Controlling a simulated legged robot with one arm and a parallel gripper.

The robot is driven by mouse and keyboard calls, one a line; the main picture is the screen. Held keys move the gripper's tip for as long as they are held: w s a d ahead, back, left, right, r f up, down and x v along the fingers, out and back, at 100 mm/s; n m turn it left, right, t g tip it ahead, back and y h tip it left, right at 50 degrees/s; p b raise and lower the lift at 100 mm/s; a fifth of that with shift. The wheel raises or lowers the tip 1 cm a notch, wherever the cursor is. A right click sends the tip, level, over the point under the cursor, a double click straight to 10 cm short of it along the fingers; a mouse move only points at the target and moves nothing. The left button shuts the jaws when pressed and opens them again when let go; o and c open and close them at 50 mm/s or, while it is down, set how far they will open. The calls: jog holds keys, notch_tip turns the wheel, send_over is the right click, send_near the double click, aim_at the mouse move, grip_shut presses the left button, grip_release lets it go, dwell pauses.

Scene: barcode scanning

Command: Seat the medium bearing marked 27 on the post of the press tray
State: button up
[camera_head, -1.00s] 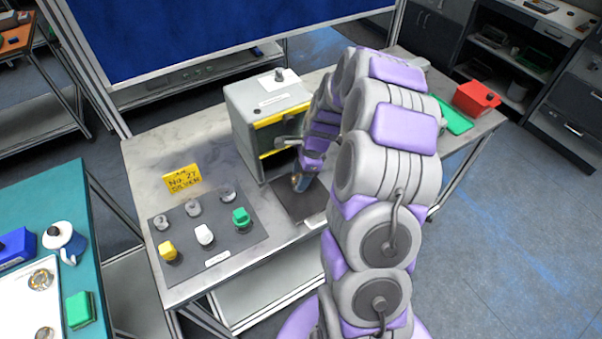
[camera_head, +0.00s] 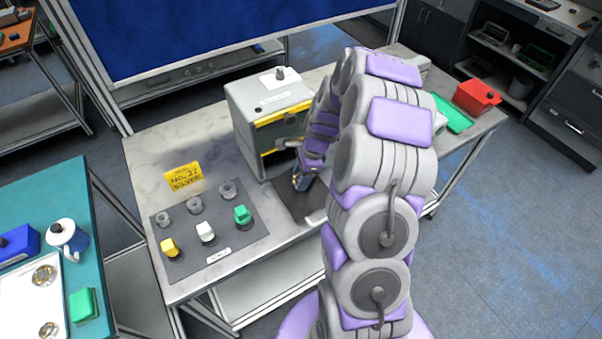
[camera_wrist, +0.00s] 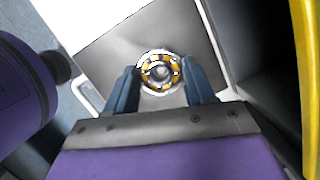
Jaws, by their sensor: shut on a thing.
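My gripper (camera_wrist: 160,85) is shut on a bearing (camera_wrist: 147,83), a pale ring with orange-yellow segments, held flat between the two blue-grey fingers. A small round grey shape shows in the bearing's centre; I cannot tell whether it is the post inside the bore. A dark flat plate (camera_wrist: 110,58) lies below the bearing, and I cannot tell whether they touch. In the head view my gripper (camera_head: 299,181) is low over the dark plate (camera_head: 285,200), in front of the grey press-like box (camera_head: 245,125). The mark 27 on the bearing is not readable.
The box has a yellow-edged opening facing the plate. A dark mat (camera_head: 222,242) with grey rings and coloured knobs lies to the left, behind it a yellow sign (camera_head: 184,176) reading No. 27 silver. A white tray (camera_head: 20,305) with bearings is on the teal table.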

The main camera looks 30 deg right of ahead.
jog(key=shift+f, duration=0.25)
dwell(0.4)
jog(key=o, duration=1.5)
jog(key=shift+o, duration=0.2)
jog(key=shift+r+p, duration=2.5)
jog(key=shift+r, duration=1.25)
jog(key=shift+f, duration=0.1)
